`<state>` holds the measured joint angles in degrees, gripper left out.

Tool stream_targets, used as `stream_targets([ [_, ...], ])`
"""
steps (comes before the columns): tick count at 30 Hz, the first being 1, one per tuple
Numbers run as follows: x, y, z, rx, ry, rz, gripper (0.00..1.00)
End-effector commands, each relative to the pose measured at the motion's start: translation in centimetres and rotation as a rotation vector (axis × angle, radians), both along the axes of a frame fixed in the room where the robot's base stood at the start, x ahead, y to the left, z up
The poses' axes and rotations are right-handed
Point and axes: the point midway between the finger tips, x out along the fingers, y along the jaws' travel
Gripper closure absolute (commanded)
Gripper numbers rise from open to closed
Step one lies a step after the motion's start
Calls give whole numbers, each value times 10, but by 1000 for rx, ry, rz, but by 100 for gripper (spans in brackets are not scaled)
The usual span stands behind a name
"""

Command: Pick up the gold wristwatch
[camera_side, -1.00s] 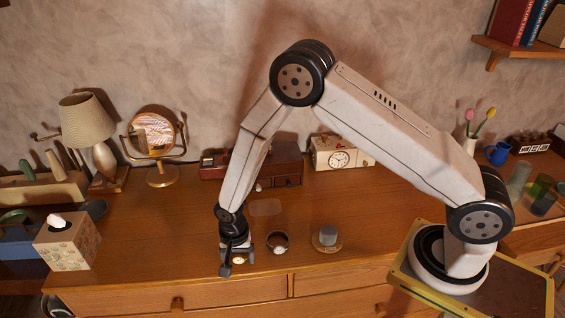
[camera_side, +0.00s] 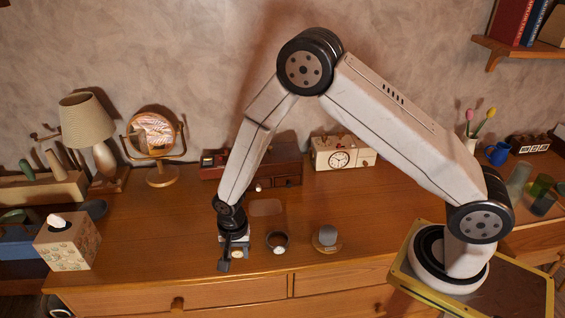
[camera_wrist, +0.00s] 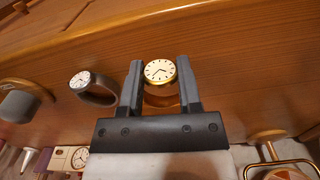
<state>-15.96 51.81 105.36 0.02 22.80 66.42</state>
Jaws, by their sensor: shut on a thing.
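The gold wristwatch (camera_wrist: 160,71) has a round cream dial and a gold case. In the wrist view it sits between the two fingers of my gripper (camera_wrist: 160,88), which is shut on it. In the side view my gripper (camera_side: 230,256) is low over the dresser top near its front edge, and the watch (camera_side: 237,254) shows only as a small light spot beside the fingers. A second watch, with a dark band (camera_wrist: 95,88) and a pale dial, stands just beside the gripper; it also shows in the side view (camera_side: 277,241).
A grey cylinder on a wooden coaster (camera_side: 327,248) stands right of the dark watch. A tissue box (camera_side: 66,240), a lamp (camera_side: 90,130) and a round mirror (camera_side: 155,140) are at the left. A clock (camera_side: 338,158) stands at the back. The dresser top (camera_side: 160,225) left of the gripper is clear.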

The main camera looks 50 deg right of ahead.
Motion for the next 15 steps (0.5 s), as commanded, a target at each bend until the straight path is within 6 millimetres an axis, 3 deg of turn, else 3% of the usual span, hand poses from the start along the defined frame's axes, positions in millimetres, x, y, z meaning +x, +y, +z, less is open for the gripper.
stream_targets([
  [15,-42,-9,61,1,-2,0,100],
])
